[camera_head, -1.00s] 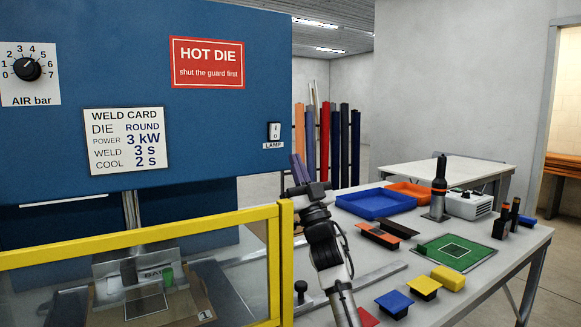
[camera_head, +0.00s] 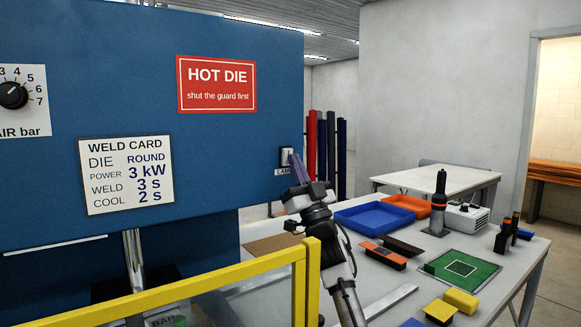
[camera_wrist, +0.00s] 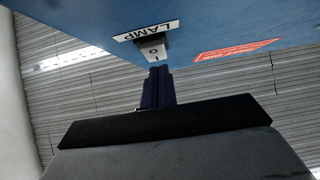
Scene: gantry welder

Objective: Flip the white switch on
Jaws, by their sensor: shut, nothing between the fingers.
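The white lamp switch (camera_head: 286,158) sits in a dark frame on the right edge of the blue machine panel (camera_head: 120,110), above a LAMP label (camera_head: 283,172). My gripper (camera_head: 296,162) is shut and empty, its fingertips at the switch's lower right in the head view, partly covering the label. In the wrist view the switch (camera_wrist: 153,50) shows its I and O marks, and my shut fingertips (camera_wrist: 158,72) are right at its I end. I cannot tell whether they touch it. The rocker's tilt is too small to read.
A yellow guard frame (camera_head: 200,284) stands in front of the machine, below my arm. To the right, a table holds a blue tray (camera_head: 374,214), an orange tray (camera_head: 408,205) and a green plate (camera_head: 460,268). Coloured rolls (camera_head: 322,145) stand behind the switch.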

